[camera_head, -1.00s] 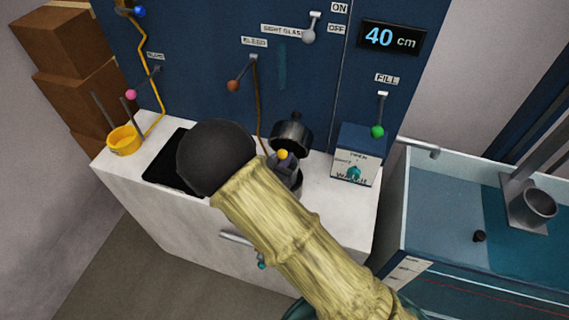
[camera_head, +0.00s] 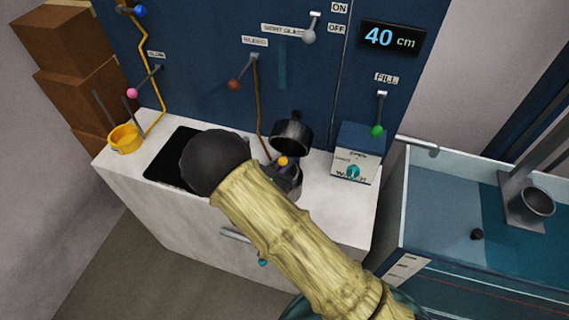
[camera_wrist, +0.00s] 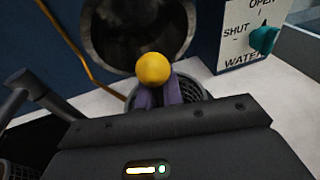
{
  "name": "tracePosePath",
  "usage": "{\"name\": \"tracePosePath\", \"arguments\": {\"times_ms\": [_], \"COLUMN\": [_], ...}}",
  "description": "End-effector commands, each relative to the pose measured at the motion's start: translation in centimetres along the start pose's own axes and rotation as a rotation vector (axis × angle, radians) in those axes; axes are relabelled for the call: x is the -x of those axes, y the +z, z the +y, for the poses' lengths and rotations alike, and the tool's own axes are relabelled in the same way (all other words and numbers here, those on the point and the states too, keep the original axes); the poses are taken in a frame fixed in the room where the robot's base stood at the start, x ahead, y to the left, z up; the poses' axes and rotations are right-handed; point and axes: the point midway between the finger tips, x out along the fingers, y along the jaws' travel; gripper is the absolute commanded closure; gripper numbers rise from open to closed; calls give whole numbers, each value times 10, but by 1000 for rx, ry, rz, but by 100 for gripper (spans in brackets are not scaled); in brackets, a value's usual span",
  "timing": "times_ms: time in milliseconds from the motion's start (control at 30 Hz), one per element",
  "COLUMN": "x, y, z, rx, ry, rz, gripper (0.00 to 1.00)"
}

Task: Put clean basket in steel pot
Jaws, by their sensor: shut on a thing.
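My gripper (camera_wrist: 158,92) is shut on the upright handle of the clean basket, just under its yellow knob (camera_wrist: 153,68). In the head view the yellow knob (camera_head: 283,161) shows beyond my arm's black joint. Below the fingers in the wrist view is a round, dark, mesh-like part (camera_wrist: 190,88), which seems to be the basket. The steel pot (camera_head: 293,187) stands on the white counter with its round lid (camera_head: 292,137) tipped open behind. The basket is at the pot's mouth; my gripper hides how deep it sits.
A blue-and-white water box (camera_head: 355,155) with a teal knob stands close on the right. A black mat (camera_head: 172,160) and a yellow ring holder (camera_head: 125,138) are on the left. A dark handle (camera_wrist: 35,85) shows at the wrist view's left. A water tank (camera_head: 455,200) is farther right.

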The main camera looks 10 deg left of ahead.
Motion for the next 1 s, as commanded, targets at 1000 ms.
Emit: {"name": "tracePosePath", "arguments": {"times_ms": [1000], "x": [1], "y": [2], "z": [0], "rx": [3], "ry": [0], "rz": [5], "gripper": [70]}}
